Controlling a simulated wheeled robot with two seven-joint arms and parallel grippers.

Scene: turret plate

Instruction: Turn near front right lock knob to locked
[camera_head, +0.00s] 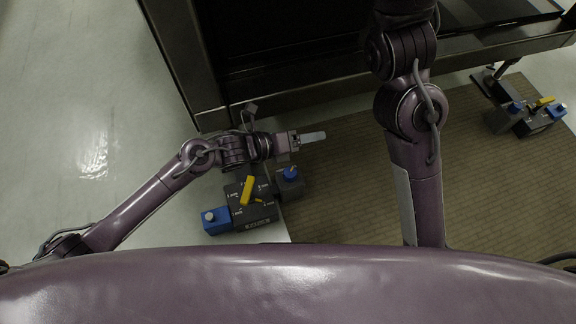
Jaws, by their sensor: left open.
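A dark lock unit (255,213) lies below my left forearm, at the left edge of the brown plate. It has a yellow lever (247,190), a blue knob (290,174) at its upper right and a blue block with a pale knob (209,216) at its left end. A second similar unit (533,124) stands at the far right, with a yellow lever (544,101) and blue parts. I cannot tell which knob the task names. My left gripper (312,137) is open and empty, above and right of the first unit, apart from it. My right gripper is out of view.
The ribbed brown plate (340,210) fills the middle and right. A large black frame (290,105) spans the top. Pale floor (80,120) is free on the left. My right arm runs up through the middle, off the top edge.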

